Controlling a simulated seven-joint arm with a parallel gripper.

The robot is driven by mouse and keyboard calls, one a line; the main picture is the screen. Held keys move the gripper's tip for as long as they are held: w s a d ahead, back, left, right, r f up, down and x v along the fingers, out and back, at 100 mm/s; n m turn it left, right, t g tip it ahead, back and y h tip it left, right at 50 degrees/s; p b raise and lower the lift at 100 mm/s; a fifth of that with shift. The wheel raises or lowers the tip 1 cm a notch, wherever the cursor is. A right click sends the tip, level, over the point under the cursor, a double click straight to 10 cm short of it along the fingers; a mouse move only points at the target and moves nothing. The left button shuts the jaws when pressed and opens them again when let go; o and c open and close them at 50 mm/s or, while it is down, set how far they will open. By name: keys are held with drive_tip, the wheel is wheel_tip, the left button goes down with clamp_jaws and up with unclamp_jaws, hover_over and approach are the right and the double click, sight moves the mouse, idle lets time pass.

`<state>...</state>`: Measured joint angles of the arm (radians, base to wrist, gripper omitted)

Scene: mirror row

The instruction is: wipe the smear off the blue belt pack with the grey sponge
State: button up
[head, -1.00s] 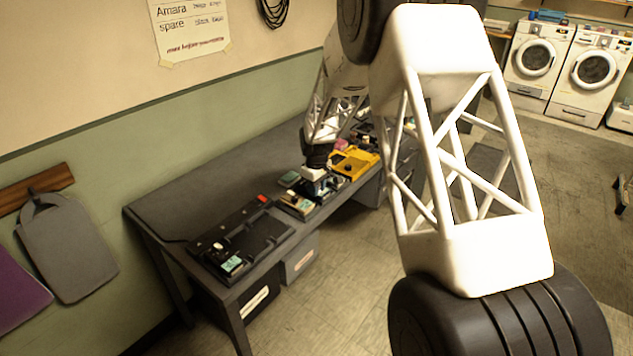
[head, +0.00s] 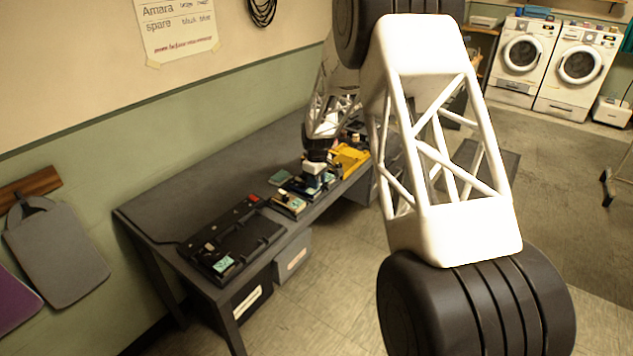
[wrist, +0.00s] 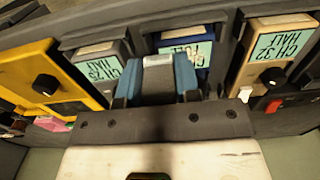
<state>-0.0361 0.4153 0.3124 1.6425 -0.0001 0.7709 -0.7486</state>
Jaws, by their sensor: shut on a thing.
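In the wrist view, my gripper (wrist: 157,78) has blue-sided fingers closed on the grey sponge (wrist: 158,80), a small block with a paler far end. The blue belt pack (wrist: 203,73) lies just beyond, partly hidden behind the sponge and fingers. Its teal label shows, partly covered. I cannot make out the smear, nor tell whether the sponge touches the pack. In the head view, my gripper (head: 315,179) is low over the row of packs on the dark table; the sponge and blue pack are too small to tell apart there.
A grey pack (wrist: 98,50) lies left of the blue one and a cream pack (wrist: 270,52) right, close by. A yellow case (wrist: 28,70) is further left. In the head view, a black tray (head: 262,228) lies near the table's near end. The table's wall side is clear.

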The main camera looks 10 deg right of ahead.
sight(310, 192)
drive_tip(key=shift+s+a+r, duration=0.1)
drive_tip(key=shift+s+a, duration=0.2)
drive_tip(key=shift+a, duration=0.05)
drive_tip(key=shift+s+a, duration=0.6)
drive_tip(key=shift+s, duration=0.05)
drive_tip(key=shift+s+a, duration=1.1)
wheel_tip(310, 192, up, 8)
drive_tip(key=s+a+f, duration=0.2)
drive_tip(key=a, duration=0.1)
drive_tip(key=s+a+f, duration=0.2)
drive_tip(key=s+a, duration=0.1)
drive_tip(key=a, duration=0.1)
drive_tip(key=s+a+f, duration=0.2)
drive_tip(key=s+a, duration=0.1)
drive_tip(key=a, duration=0.1)
drive_tip(key=shift+f, duration=0.25)
drive_tip(key=shift+a, duration=0.1)
